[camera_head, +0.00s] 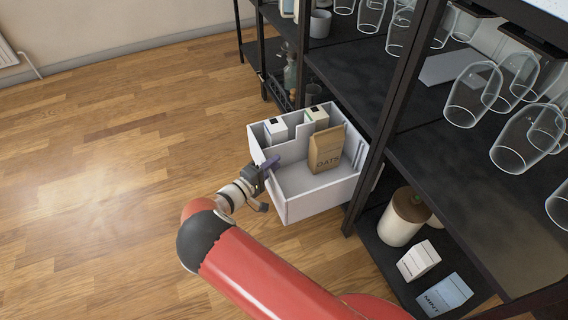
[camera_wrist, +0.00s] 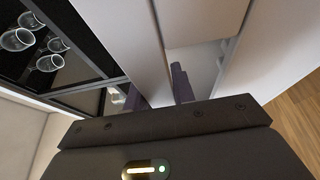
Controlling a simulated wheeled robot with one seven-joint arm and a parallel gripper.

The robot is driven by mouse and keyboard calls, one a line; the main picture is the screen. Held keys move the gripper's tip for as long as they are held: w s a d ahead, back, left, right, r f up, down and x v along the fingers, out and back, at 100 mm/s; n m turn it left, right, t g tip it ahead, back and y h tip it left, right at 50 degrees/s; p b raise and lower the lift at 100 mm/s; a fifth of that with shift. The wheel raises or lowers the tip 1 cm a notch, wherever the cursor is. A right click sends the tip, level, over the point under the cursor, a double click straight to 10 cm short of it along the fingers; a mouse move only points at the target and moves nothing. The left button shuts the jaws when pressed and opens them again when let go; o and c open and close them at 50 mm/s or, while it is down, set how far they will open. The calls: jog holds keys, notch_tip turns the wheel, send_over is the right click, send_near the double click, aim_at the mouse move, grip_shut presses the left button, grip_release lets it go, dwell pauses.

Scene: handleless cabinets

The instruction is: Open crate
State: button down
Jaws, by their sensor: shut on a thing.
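The white crate (camera_head: 313,195) stands pulled out from the dark shelf unit, over the wooden floor. It holds a brown oats bag (camera_head: 326,150) and white cartons (camera_head: 276,130) in its back compartments. My gripper (camera_head: 268,165) is at the crate's front wall, shut on its upper edge, with one finger showing inside the crate. In the wrist view the dark fingers (camera_wrist: 181,84) lie at the pale crate wall (camera_wrist: 140,50); the exact contact is partly hidden by the gripper body.
The dark shelf unit (camera_head: 430,150) has upside-down glasses (camera_head: 473,94) hanging above. The wooden floor (camera_head: 110,180) at left is clear.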

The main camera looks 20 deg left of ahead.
jog(key=shift+s+a+f, duration=0.1)
jog(key=shift+s+a, duration=0.45)
jog(key=shift+s, duration=0.1)
jog(key=c, duration=1.2)
grip_release()
jog(key=shift+o, duration=0.2)
jog(key=v, duration=0.7)
jog(key=shift+s, duration=0.4)
jog(key=shift+a, duration=0.1)
